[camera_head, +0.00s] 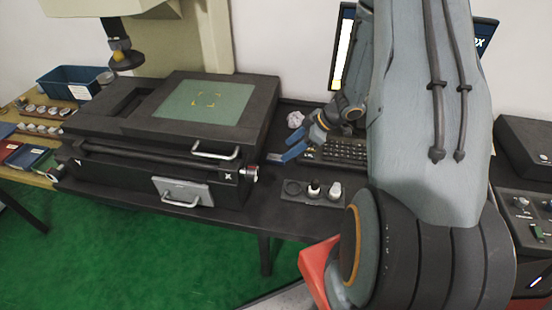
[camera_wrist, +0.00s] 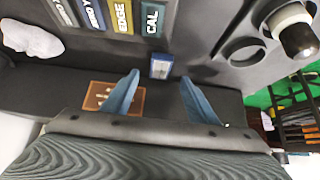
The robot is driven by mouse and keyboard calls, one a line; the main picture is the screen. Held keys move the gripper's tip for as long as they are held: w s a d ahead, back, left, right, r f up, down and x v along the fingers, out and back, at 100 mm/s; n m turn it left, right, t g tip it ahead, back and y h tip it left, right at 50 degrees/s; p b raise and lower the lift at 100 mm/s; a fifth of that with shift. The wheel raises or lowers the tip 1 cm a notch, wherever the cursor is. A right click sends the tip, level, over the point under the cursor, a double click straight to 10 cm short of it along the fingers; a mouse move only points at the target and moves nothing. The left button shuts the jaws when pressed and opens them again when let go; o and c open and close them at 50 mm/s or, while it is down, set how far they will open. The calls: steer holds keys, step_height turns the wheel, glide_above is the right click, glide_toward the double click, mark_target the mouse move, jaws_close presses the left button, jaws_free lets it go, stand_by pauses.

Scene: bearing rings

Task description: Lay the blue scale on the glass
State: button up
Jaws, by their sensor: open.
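A small blue piece with a pale face (camera_wrist: 161,66), which looks like the blue scale, lies on the dark surface in the wrist view. It shows between and slightly beyond my fingertips, apart from both. My gripper (camera_wrist: 160,82) has blue fingers spread open and empty. In the head view my gripper (camera_head: 297,148) is right of the stage, above the dark bench; I cannot make out the blue piece there.
A crumpled white lump (camera_head: 295,119) lies nearby. A blue bin (camera_head: 68,83) is at far left.

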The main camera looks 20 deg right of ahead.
mark_target(276, 157)
steer(key=shift+p+x, duration=0.8)
steer(key=shift+x, duration=1.95)
steer(key=shift+a, duration=0.15)
steer(key=c, duration=1.2)
steer(key=shift+r, duration=0.1)
step_height(276, 157, up, 10)
steer(key=shift+s+f+b, duration=0.1)
steer(key=shift+b, duration=0.6)
